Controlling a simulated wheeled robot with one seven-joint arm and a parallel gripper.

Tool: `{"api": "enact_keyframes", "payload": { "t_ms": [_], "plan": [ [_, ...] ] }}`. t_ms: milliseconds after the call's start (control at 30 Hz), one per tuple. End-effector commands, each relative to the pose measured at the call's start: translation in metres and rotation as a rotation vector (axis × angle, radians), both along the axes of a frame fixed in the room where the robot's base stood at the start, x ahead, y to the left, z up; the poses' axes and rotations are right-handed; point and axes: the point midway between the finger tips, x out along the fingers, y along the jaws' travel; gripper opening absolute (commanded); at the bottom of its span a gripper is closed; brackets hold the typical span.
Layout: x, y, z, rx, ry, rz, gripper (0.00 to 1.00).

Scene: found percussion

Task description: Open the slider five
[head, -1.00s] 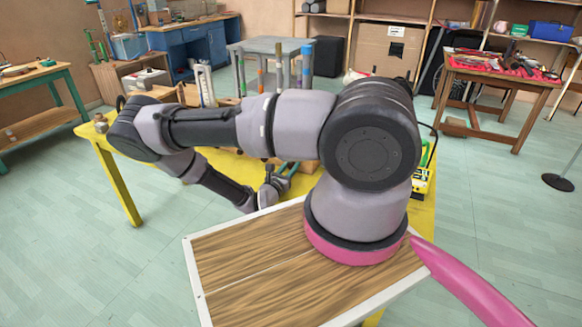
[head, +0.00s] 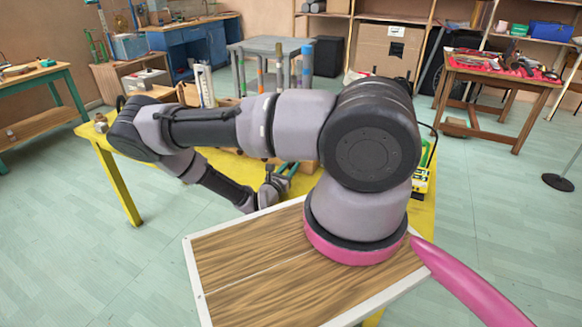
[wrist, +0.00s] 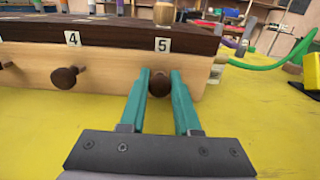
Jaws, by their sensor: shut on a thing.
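Slider five is marked by a "5" label (wrist: 162,45) on the dark top edge of a wooden box (wrist: 110,62) in the wrist view. Its round brown knob (wrist: 159,83) sits below the label. My gripper (wrist: 160,80) has its teal fingers on either side of this knob, shut on it. In the head view my gripper (head: 285,172) is small and partly hidden by my arm, and the knob cannot be made out there.
A second knob (wrist: 66,79) under the "4" label stands left of slider five. The yellow table (wrist: 40,120) is clear in front of the box. A green cable (wrist: 275,62) curves at the right of the wrist view.

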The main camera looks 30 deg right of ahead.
Motion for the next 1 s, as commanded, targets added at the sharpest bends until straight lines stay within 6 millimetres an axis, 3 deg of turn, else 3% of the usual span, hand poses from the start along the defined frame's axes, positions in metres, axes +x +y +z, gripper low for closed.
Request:
{"api": "enact_keyframes", "payload": {
  "t_ms": [367,600,867,900,967,1000],
  "plan": [
    [0.0,0.001,0.0,0.001,-0.001,0.001,0.0],
    [-0.016,0.022,0.0,0.0,-0.001,0.004,0.0],
    [-0.018,0.023,0.0,0.0,-0.001,0.001,0.0],
    [-0.018,0.023,0.0,0.0,-0.001,0.001,0.42],
    [-0.018,0.023,0.0,0.0,-0.001,0.001,0.6],
    [-0.018,0.023,0.0,0.0,-0.001,0.001,0.6]
  ]
}}
